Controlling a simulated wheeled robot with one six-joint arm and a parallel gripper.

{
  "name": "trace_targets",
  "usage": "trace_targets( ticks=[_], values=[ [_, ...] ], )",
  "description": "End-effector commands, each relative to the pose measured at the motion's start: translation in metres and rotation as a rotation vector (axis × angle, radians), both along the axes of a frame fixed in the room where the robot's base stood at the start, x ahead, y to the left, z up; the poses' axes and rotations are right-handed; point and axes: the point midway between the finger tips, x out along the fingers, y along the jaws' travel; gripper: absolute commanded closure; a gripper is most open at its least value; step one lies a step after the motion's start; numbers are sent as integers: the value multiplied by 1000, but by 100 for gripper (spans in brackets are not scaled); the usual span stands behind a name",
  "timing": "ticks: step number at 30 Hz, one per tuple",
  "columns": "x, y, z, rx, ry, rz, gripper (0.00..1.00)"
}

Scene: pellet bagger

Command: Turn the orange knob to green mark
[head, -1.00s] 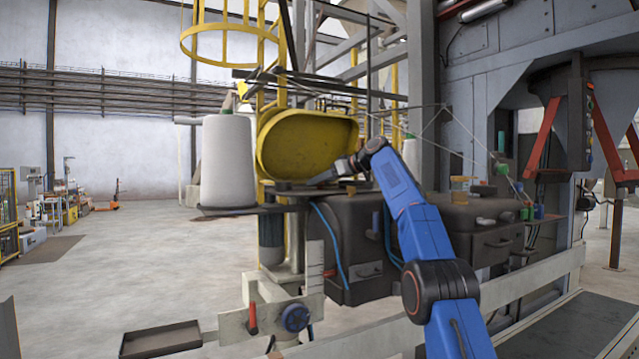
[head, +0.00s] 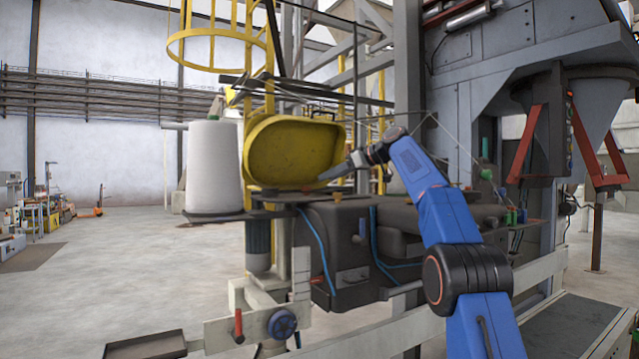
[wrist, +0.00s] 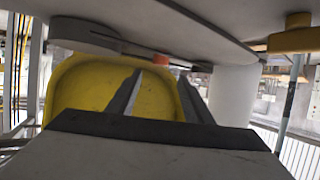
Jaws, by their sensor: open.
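My gripper (head: 328,173) is in front of the lower right part of the yellow oval cover (head: 290,150) in the head view. In the head view a small orange-red piece (head: 317,280) shows low by the dark housing. I cannot make out a green mark.
A white thread cone (head: 213,165) stands left of the cover; it also shows in the wrist view (wrist: 235,95). A dark housing (head: 340,240) with blue hoses is below my arm. A red handle (head: 238,325) and blue handwheel (head: 283,323) are lower left. Open floor lies left.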

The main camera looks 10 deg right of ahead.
Motion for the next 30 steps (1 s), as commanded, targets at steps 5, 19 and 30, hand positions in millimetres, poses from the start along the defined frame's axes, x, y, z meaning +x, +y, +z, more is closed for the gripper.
trace_targets(
  ticks=[5, 19, 30],
  values=[
    [-20, -23, 13, 1, 0, -1, 54],
    [-37, -41, 23, 1, 1, 1, 54],
    [-36, -44, 21, -2, 16, -27, 54]
  ],
)
